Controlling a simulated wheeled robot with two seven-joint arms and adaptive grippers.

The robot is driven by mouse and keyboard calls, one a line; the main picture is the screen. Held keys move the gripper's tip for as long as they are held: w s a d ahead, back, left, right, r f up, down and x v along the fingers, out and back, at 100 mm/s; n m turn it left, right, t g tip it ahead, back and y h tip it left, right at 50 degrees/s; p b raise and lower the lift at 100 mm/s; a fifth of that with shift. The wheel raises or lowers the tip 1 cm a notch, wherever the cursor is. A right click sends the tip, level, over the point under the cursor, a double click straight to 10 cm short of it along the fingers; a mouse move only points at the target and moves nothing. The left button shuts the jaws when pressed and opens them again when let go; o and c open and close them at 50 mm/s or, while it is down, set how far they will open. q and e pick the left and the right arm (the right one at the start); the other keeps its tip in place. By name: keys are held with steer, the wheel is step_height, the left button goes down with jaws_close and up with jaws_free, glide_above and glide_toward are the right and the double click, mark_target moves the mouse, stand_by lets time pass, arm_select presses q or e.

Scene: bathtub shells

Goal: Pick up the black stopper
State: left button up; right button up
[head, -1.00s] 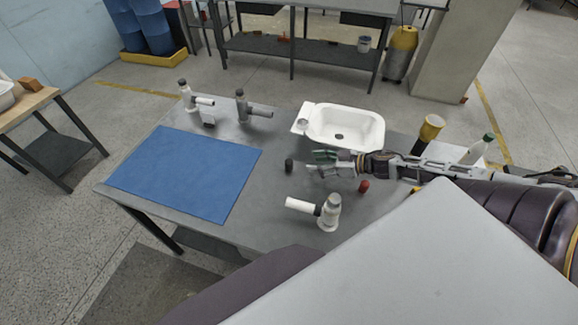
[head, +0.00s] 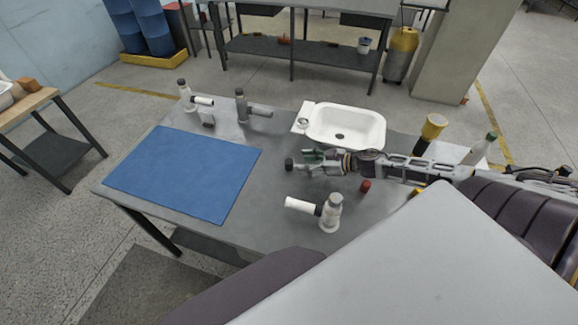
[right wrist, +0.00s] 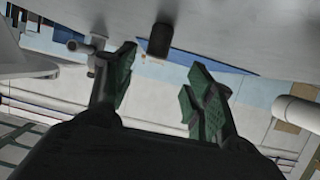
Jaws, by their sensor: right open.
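The black stopper (head: 289,165) stands on the grey table, right of the blue mat. It also shows in the right wrist view (right wrist: 160,40), just beyond the fingertips and roughly between them. My right gripper (head: 305,162) is open and empty, reaching in from the right close beside the stopper. In the right wrist view its green-padded fingers (right wrist: 160,70) are spread apart, with a gap to the stopper. My left gripper is out of view.
The white basin (head: 345,125) lies behind my right gripper. A white and grey fitting (head: 329,214) stands in front of it. Two more fittings stand at the back left. A yellow-topped item (head: 430,130) and a bottle stand at right. The blue mat (head: 185,172) is bare.

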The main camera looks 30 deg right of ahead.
mark_target(292, 162)
steer(key=shift+x, duration=0.95)
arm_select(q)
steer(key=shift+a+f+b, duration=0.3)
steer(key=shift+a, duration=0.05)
arm_select(e)
steer(key=shift+w+a+f, duration=0.1)
steer(key=shift+w+a, duration=0.1)
steer(key=shift+w, duration=0.05)
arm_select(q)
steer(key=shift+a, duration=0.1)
arm_select(e)
steer(key=shift+w+f, duration=0.1)
steer(key=shift+f, duration=0.05)
steer(key=shift+w+a+f, duration=0.3)
steer(key=shift+w+f, duration=0.05)
steer(key=shift+w, duration=0.25)
steer(key=shift+w+a+f, duration=0.2)
steer(key=shift+w+f, duration=0.15)
steer(key=shift+w, duration=0.1)
steer(key=shift+w+a+f, duration=0.15)
steer(key=shift+w+a, duration=0.1)
steer(key=shift+w, duration=0.1)
steer(key=shift+w+a+f, duration=0.25)
steer(key=shift+w+a, duration=0.15)
steer(key=shift+w, duration=0.05)
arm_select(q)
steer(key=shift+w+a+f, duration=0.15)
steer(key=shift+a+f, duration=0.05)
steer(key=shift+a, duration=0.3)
